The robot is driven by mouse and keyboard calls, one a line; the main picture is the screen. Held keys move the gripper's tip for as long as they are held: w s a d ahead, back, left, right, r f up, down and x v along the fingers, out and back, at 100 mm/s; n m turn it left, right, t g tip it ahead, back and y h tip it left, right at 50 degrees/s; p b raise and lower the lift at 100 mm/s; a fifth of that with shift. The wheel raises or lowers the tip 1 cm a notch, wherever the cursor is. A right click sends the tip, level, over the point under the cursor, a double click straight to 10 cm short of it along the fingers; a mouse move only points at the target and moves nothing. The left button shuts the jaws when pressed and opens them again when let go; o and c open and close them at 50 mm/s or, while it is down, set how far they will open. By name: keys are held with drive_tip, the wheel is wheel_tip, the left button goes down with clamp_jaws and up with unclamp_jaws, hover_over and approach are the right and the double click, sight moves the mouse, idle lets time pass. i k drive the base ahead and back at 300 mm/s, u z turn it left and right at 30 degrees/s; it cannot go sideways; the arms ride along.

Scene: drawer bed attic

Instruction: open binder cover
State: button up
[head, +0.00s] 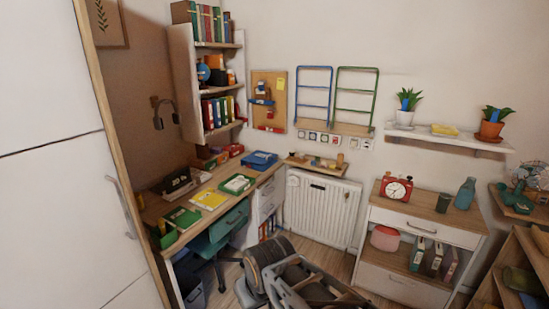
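Several flat items that may be binders or folders lie on the wooden desk (163,203) at left: a green one (182,219) near the front edge, a yellow one (209,199) beside it, and a green one with a pale top (238,184) further back. A blue item (260,160) lies at the desk's far end. I cannot tell which is the task's binder, and no cover stands visibly raised. My grey arm shows at the bottom centre, well apart from the desk items. Its fingers cannot be made out clearly.
A teal chair (222,228) stands against the desk. Upright binders (218,112) fill the wall shelf; more (435,258) stand in the low cabinet (453,218) at right. A white radiator (322,212) is at the back. A white door (55,190) borders the left.

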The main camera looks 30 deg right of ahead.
sight(260, 157)
drive_tip(key=z, duration=0.65)
drive_tip(key=i, duration=0.65)
drive_tip(key=z, duration=0.85)
drive_tip(key=i, duration=2.35)
drive_tip(key=u, duration=1.45)
drive_tip(key=i, duration=0.7)
drive_tip(key=u, duration=0.75)
